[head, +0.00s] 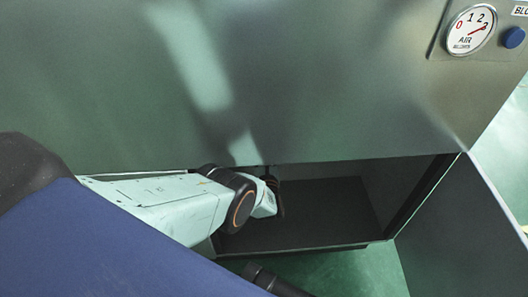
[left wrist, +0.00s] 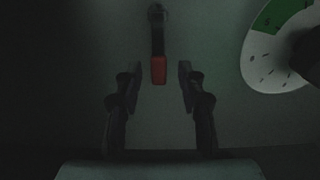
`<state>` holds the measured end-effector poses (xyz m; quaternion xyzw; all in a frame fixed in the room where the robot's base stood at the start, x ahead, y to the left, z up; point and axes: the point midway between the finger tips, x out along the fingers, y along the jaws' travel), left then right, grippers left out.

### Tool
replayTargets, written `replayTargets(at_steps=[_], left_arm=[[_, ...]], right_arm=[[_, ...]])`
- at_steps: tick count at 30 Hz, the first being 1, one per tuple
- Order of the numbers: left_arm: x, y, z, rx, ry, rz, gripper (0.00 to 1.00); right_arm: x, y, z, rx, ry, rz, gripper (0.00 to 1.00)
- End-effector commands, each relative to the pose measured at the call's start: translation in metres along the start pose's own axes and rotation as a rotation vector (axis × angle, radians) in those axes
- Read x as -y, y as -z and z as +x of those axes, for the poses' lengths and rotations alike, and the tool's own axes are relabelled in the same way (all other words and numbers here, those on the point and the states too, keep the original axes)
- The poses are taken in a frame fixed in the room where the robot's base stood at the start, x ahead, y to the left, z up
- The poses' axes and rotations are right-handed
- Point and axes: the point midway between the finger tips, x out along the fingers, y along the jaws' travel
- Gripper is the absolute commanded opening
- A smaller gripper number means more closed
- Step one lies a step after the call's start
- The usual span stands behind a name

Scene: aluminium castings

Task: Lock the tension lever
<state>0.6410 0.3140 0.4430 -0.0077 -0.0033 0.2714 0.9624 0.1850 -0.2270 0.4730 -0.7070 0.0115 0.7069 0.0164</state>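In the left wrist view a dark lever with a red grip (left wrist: 158,70) hangs against a dim grey-green surface. It looks like the tension lever. My left gripper (left wrist: 157,85) is open around the line of the lever, with the red grip between its fingertips; I cannot tell whether either finger touches it. In the head view my left arm reaches into the dark opening below a large metal panel, and the gripper itself is hidden there. The lever is not visible in the head view.
A white dial with a green sector (left wrist: 278,45) is at the upper right of the wrist view. In the head view the metal panel (head: 300,90) overhangs the opening, with an air gauge (head: 468,30) and blue button (head: 513,38). An open door (head: 465,235) bounds the right.

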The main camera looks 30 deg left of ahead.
Motion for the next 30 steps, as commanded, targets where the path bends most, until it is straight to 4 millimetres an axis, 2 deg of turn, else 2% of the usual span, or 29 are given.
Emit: replayTargets(at_steps=[10, 24, 30], left_arm=[[0.001, 0.001, -0.013, -0.004, 0.0, 0.001, 0.4], [0.001, 0.001, -0.062, -0.002, 0.0, 0.0, 0.4], [0.001, 0.0, -0.074, 0.0, -0.001, 0.002, 0.4]], right_arm=[[0.0, 0.0, 0.0, 0.0, 0.0, 0.0, 0.0], [0.0, 0.0, 0.0, 0.0, 0.0, 0.0, 0.0], [0.0, 0.0, 0.0, 0.0, 0.0, 0.0, 0.0]])
